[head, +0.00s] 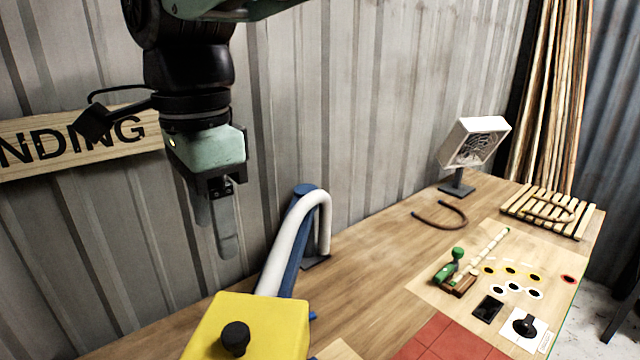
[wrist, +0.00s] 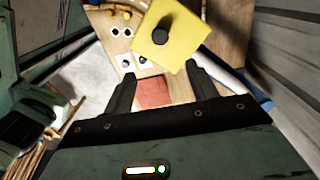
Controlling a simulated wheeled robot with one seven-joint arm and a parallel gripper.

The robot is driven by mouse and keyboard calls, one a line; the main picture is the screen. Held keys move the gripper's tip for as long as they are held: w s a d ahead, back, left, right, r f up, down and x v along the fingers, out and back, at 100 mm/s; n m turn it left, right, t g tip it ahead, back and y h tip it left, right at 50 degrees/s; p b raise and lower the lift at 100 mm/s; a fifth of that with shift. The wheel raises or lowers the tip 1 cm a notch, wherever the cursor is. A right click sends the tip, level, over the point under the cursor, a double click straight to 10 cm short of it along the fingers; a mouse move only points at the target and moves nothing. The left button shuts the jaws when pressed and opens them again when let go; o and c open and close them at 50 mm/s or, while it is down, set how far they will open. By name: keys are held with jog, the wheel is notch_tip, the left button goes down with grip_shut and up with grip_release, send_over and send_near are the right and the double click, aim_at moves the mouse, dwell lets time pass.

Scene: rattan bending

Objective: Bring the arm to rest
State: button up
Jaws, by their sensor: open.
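My gripper (head: 220,232) hangs from my arm at the upper left of the head view, in front of the corrugated wall. Its fingers point down, with nothing between them. In the wrist view my gripper (wrist: 158,92) shows two dark fingers set wide apart, open and empty. Below it stands a yellow box (head: 262,325) with a black knob on top; it also shows in the wrist view (wrist: 185,38). The gripper is apart from the box and from the table.
A white curved tube on a blue stand (head: 283,262) rises close to the right of my gripper. The wooden table (head: 365,270) holds a fan (head: 474,143), a bent rattan piece (head: 445,224), a slatted rack (head: 570,222), a green-handled tool (head: 458,272) and red tiles (head: 445,340).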

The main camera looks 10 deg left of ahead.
jog(key=d+f+n+g+y+b, duration=0.1)
jog(key=d+f+n+b, duration=0.55)
jog(key=d+f, duration=0.65)
jog(key=s+d+f+n, duration=0.3)
jog(key=d, duration=0.3)
jog(key=s+d+f+n+b, duration=0.1)
jog(key=s+d+f+n, duration=0.2)
jog(key=d, duration=0.3)
jog(key=s+d+f+n+t+b, duration=0.1)
jog(key=s+d+f+n, duration=0.2)
jog(key=d+f+n, duration=0.1)
jog(key=shift+s+d+f, duration=0.15)
jog(key=shift+d+f, duration=0.35)
jog(key=shift+d, duration=0.4)
